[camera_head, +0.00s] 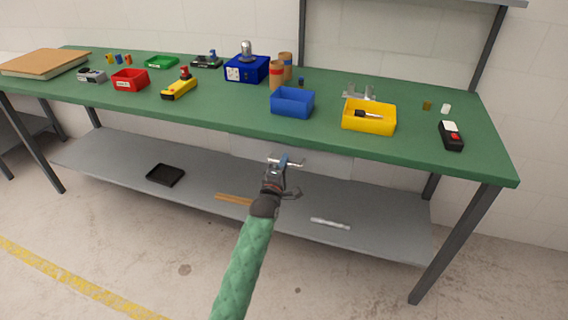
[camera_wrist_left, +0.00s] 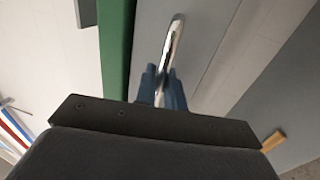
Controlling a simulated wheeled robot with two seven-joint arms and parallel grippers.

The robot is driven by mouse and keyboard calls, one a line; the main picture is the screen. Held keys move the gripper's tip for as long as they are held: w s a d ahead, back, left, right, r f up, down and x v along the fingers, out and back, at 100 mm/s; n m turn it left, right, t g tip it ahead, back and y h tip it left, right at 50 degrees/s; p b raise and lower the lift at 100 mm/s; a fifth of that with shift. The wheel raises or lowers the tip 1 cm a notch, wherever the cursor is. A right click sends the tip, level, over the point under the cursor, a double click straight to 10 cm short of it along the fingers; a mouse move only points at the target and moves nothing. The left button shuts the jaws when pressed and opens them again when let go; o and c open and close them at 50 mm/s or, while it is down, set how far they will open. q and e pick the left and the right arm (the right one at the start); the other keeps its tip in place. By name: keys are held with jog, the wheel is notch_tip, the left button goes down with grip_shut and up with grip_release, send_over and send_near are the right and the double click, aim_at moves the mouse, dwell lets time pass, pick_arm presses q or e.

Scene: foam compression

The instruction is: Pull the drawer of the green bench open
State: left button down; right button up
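The green bench (camera_head: 215,105) stands against the wall. Its pale grey drawer front (camera_head: 325,160) sits under the front edge of the top and looks closed. A silver bar handle (camera_head: 296,164) is on the drawer front. My left gripper (camera_head: 281,161) is at this handle, in front of the drawer. In the left wrist view, the handle (camera_wrist_left: 175,40) runs down between the two blue fingers (camera_wrist_left: 161,88), which sit close on either side of it. The grey drawer front (camera_wrist_left: 212,45) lies beyond. My right gripper is in neither view.
A blue bin (camera_head: 292,103) and a yellow bin (camera_head: 369,118) stand on the bench above the drawer. A grey lower shelf (camera_head: 375,215) holds a black tray (camera_head: 165,174) and a metal bar (camera_head: 330,223). The floor in front is clear.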

pick_arm(q)
jog(key=shift+s, duration=0.1)
